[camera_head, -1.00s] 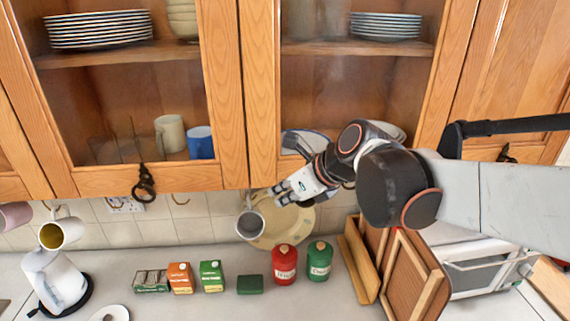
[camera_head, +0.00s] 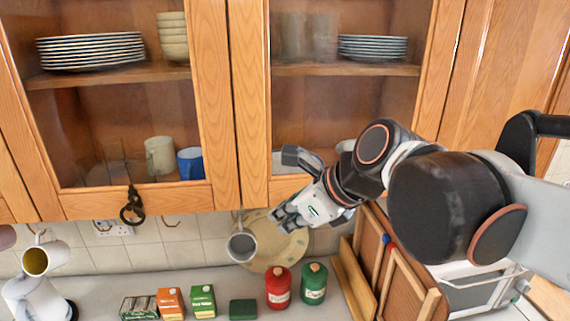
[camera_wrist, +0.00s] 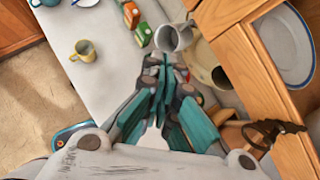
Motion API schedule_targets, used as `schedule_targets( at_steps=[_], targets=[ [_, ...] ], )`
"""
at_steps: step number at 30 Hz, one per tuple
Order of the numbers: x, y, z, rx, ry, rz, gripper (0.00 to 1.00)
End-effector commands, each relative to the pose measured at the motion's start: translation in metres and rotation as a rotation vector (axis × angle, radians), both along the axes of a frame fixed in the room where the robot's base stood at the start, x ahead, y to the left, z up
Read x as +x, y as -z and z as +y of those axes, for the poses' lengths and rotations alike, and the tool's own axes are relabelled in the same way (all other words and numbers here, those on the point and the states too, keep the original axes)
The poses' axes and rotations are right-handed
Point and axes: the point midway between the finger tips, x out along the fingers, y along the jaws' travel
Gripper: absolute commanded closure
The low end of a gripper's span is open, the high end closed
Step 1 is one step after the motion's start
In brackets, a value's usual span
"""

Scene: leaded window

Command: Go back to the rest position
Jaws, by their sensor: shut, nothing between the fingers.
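My gripper (camera_head: 281,217) is shut and empty. In the head view it is in front of the lower edge of the glass-doored wall cabinet (camera_head: 222,110), to the right of a hanging grey mug (camera_head: 241,245). A round cream plate or board (camera_head: 290,250) stands behind it against the tiles. In the wrist view the closed fingers of the gripper (camera_wrist: 166,62) point at the grey mug (camera_wrist: 172,38), and I cannot tell whether they touch. My arm reaches in from the right.
A red canister (camera_head: 278,288), a green canister (camera_head: 313,284) and several small boxes stand on the counter below. Wooden boards (camera_head: 400,280) lean to the right. A yellow mug (camera_head: 42,258) hangs at the left. The wrist view shows open counter (camera_wrist: 105,85).

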Motion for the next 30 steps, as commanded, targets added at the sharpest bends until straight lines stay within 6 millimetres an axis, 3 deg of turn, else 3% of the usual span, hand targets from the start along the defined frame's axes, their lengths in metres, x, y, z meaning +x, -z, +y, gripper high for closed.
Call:
schedule_targets(
  at_steps=[1, 3, 12, 21, 27, 30],
  targets=[
    [-0.004, 0.024, -0.010, -0.054, -0.044, -0.045, 1.00],
    [-0.009, 0.051, -0.025, -0.154, -0.132, -0.125, 1.00],
    [-0.038, 0.166, -0.095, -0.649, -0.595, -0.434, 1.00],
    [-0.071, 0.279, -0.159, -1.129, -1.134, -0.614, 1.00],
    [-0.091, 0.336, -0.192, -1.364, -1.475, -0.655, 1.00],
    [-0.096, 0.352, -0.202, -1.430, -1.589, -0.659, 1.00]
  ],
)
